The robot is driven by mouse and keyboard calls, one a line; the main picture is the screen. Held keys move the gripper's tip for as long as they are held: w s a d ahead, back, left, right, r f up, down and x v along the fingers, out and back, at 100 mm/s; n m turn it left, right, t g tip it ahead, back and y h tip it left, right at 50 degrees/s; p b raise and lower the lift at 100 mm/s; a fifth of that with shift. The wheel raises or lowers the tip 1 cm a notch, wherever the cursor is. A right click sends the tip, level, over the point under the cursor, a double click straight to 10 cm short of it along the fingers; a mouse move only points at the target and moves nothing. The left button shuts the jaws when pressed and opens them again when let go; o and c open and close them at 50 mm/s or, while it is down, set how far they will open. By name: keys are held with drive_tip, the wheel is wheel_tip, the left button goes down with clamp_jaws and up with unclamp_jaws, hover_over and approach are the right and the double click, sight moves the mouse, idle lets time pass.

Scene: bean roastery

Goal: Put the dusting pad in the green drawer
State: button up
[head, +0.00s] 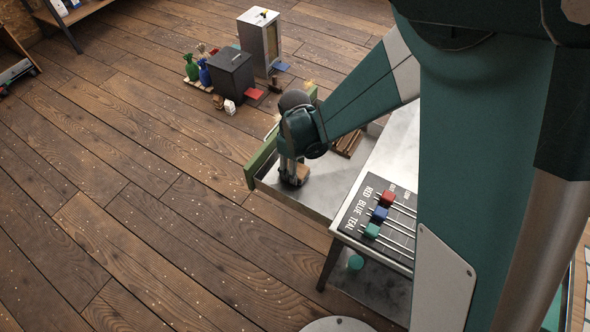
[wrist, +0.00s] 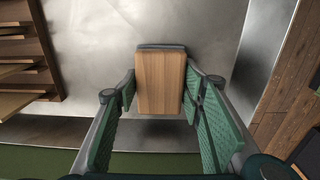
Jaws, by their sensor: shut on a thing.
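The dusting pad (wrist: 160,78), a wooden block with a dark grey edge, is between the two green ribbed fingers of my gripper (wrist: 159,100) in the wrist view. My gripper is shut on it. In the head view my gripper (head: 291,163) points down inside the open green drawer (head: 262,163), and the pad (head: 299,174) shows low between the fingers. The drawer's grey metal floor (wrist: 90,35) lies beneath the pad; I cannot tell whether they touch. The green front (wrist: 40,163) shows at the bottom of the wrist view.
A wooden slatted piece (head: 348,141) lies in the drawer, left in the wrist view (wrist: 22,62). A panel with red, blue and teal sliders (head: 374,215) is on the metal table. Bottles (head: 192,68) and boxes (head: 231,72) stand beyond on the floor. Left floor is mostly clear.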

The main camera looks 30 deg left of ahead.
drive_tip(key=shift+f, duration=0.35)
drive_tip(key=o, duration=0.9)
drive_tip(key=shift+r, duration=0.2)
wheel_tip(320, 180, up, 12)
drive_tip(key=p, duration=0.3)
idle(0.6)
